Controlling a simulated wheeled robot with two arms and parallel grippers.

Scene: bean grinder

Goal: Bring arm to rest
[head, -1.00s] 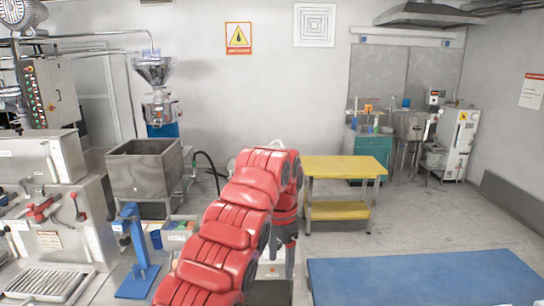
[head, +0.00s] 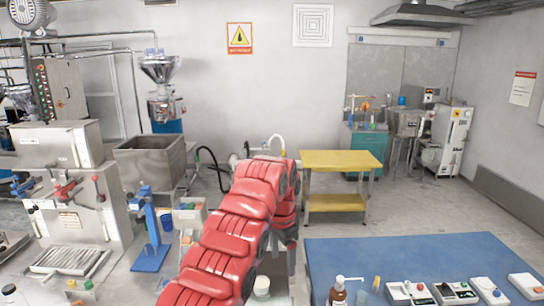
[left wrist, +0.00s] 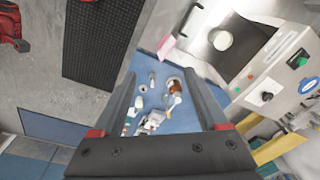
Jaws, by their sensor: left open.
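My left arm, in red padded covers, reaches forward in the middle of the head view and bends down at the wrist. My left gripper (head: 279,264) hangs there, dark, its tips hard to make out. In the left wrist view its two dark fingers (left wrist: 163,78) stand wide apart with nothing between them. Beyond them, small bottles and other items lie in view on a blue surface (left wrist: 182,117). My right arm and gripper are not in view.
A blue-topped table (head: 400,255) at front right bears a brown bottle (head: 338,294) and several small scales (head: 455,291). A grey machine (head: 75,215) and a blue stand (head: 151,255) are at left. A yellow table (head: 342,160) stands behind; floor around it is clear.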

